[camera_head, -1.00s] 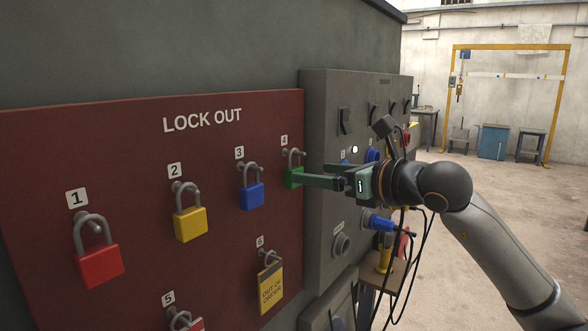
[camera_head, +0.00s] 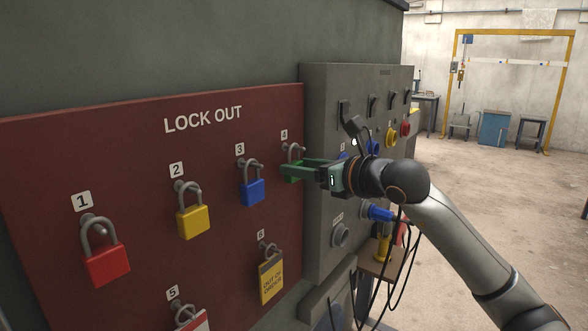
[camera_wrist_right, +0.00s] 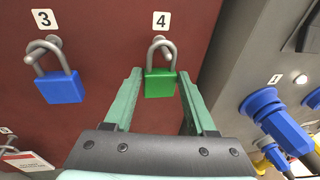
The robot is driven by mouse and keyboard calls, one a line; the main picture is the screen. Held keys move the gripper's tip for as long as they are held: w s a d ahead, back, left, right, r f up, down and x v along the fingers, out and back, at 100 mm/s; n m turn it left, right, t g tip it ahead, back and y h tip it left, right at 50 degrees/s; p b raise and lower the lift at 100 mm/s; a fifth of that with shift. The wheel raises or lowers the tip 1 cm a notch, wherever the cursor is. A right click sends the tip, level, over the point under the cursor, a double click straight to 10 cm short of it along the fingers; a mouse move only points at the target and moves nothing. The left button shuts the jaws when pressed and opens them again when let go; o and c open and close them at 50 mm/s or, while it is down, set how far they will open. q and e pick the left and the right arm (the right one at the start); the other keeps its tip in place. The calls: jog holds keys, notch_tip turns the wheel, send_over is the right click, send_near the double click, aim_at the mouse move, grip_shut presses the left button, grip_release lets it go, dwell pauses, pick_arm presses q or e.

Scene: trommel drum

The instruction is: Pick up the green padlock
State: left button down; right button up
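The green padlock (camera_wrist_right: 160,84) hangs by its grey shackle from the hook under label 4 on the red lock-out board. In the head view the padlock (camera_head: 291,171) is partly hidden by my right gripper's fingers. My right gripper (camera_wrist_right: 157,80) is open in the wrist view, with one finger on each side of the padlock body. A gap shows on the left; the right finger is very close to the body, and I cannot tell whether it touches. In the head view the right gripper (camera_head: 292,172) reaches in from the right. My left gripper is not in view.
On the red board (camera_head: 110,150), a blue padlock (camera_head: 253,191) hangs left of the green one, then a yellow (camera_head: 193,222) and a red padlock (camera_head: 106,264). A grey control panel (camera_head: 320,120) with blue plugs (camera_wrist_right: 275,118) stands close on the right. Open floor lies beyond.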

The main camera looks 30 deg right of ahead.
grip_shut()
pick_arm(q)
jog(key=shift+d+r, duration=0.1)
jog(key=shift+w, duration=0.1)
pick_arm(e)
jog(key=shift+r, duration=0.15)
